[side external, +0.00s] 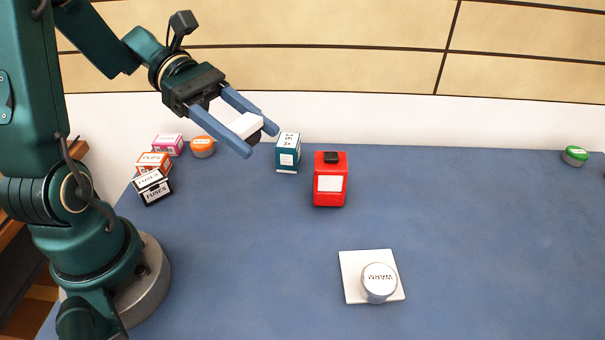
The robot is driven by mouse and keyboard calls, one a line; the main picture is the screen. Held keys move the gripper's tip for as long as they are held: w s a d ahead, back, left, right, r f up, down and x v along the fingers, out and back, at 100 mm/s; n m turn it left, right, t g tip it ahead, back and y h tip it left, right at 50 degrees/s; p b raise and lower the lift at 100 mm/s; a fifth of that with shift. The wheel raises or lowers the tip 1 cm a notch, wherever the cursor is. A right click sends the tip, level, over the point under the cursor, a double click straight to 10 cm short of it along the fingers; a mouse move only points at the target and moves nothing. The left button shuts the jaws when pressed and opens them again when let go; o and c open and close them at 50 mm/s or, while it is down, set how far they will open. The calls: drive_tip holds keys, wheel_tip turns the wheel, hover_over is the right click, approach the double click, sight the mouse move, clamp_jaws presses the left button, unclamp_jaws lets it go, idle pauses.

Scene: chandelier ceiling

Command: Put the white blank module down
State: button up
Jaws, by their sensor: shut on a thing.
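The white blank module (245,125) is a small white block with a dark part at its right end. My gripper (257,141) is shut on it, with one blue finger on each side. It is held up in the air at the upper left, above the back part of the blue table. Part of the module is hidden behind the near finger.
The blue table (240,260) is clear at front left and right. A teal box (287,152) and a red case (330,180) stand at the back. A silver tin (379,282) sits on a white plate (355,264). Labelled boxes (152,185) and an orange tin (202,147) stand left; a green-lidded tin (575,156) far right.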

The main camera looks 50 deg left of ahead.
drive_tip(key=s+f+m+g, duration=0.4)
drive_tip(key=s+m+g, duration=0.4)
drive_tip(key=g, duration=0.1)
drive_tip(key=s+a+f+m+g+y, duration=0.2)
drive_tip(key=s+a+m+g+y, duration=0.45)
drive_tip(key=a+m+y, duration=0.2)
drive_tip(key=w+a+m+t+y, duration=0.1)
drive_tip(key=a+m+t+y, duration=0.2)
drive_tip(key=m+y, duration=0.3)
drive_tip(key=w+a+m+t+y, duration=0.1)
drive_tip(key=a+m+t+y, duration=0.3)
drive_tip(key=m, duration=0.4)
drive_tip(key=w+a+m+t+y, duration=0.2)
drive_tip(key=a+m+t+y, duration=0.1)
drive_tip(key=a+m+y, duration=0.3)
drive_tip(key=shift+r+m+y, duration=0.1)
drive_tip(key=shift+m+y, duration=0.35)
drive_tip(key=shift+y, duration=0.4)
drive_tip(key=shift+w+a+m+t, duration=0.15)
drive_tip(key=shift+w+m+t, duration=0.5)
drive_tip(key=shift+t, duration=0.3)
drive_tip(key=shift+w+f, duration=0.25)
hover_over(218, 182)
wheel_tip(218, 182, down, 7)
drive_tip(key=shift+a+r, duration=0.1)
drive_tip(key=shift+r, duration=0.05)
drive_tip(key=shift+f, duration=2)
